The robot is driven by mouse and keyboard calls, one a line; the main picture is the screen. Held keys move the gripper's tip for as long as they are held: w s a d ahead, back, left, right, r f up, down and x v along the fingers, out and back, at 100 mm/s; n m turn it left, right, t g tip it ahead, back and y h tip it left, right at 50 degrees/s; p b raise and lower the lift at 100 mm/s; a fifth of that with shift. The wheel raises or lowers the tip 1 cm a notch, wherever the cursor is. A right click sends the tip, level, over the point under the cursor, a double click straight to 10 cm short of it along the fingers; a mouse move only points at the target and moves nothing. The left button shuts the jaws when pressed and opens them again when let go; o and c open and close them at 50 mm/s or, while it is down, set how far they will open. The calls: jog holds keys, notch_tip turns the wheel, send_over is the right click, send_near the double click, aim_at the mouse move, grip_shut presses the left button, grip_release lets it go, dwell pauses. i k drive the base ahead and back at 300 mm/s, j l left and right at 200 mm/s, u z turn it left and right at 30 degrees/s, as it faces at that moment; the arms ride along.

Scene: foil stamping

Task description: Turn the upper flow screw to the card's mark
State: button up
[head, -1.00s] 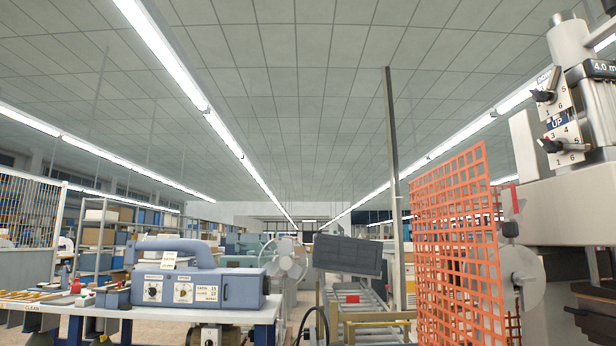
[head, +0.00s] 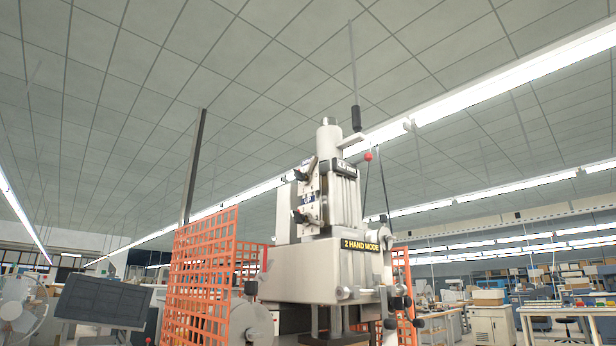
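The foil stamping press (head: 318,268) stands in the middle of the head view, with a pale column on top. On the left side of its column are two small dial plates with dark screw knobs, seen nearly edge-on. The upper flow screw (head: 299,175) sits above the lower flow screw (head: 299,217). Their numbers and pointer positions are too small to read from here. No card with a mark can be made out now. My gripper is not in view.
An orange mesh guard (head: 200,285) stands at the press's left, with another part at its right. A dark panel (head: 103,301) and a fan (head: 20,305) are at far left. Benches (head: 570,310) stand at far right.

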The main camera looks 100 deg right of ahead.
aim_at(299, 176)
jog(key=i+z, duration=0.1)
jog(key=z, duration=0.65)
jog(key=i+z, duration=0.15)
jog(key=z, duration=0.2)
